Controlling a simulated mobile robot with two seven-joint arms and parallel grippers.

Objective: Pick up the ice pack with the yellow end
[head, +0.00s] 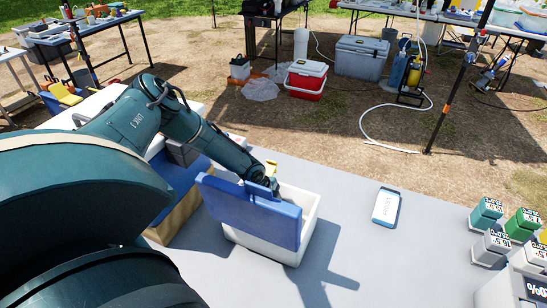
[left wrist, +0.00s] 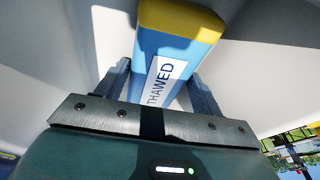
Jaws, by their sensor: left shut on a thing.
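The ice pack with the yellow end (left wrist: 178,45) fills the middle of the left wrist view. Its body is blue, its far end is yellow, and a white label reads "THAWED". My left gripper (left wrist: 158,76) is shut on it, one finger on each side. In the head view my left arm reaches down into a white cooler box (head: 262,246) behind its raised blue lid (head: 250,212). The lid hides most of the gripper and the pack there. A small yellow patch shows beside the wrist. My right gripper is not in view.
The cooler stands on a grey table (head: 350,265). A flat white-and-blue item (head: 386,207) lies to its right. Several small labelled blocks (head: 487,213) stand at the right edge. The table between is clear. A red cooler (head: 306,82) and a grey cooler (head: 361,58) stand on the ground beyond.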

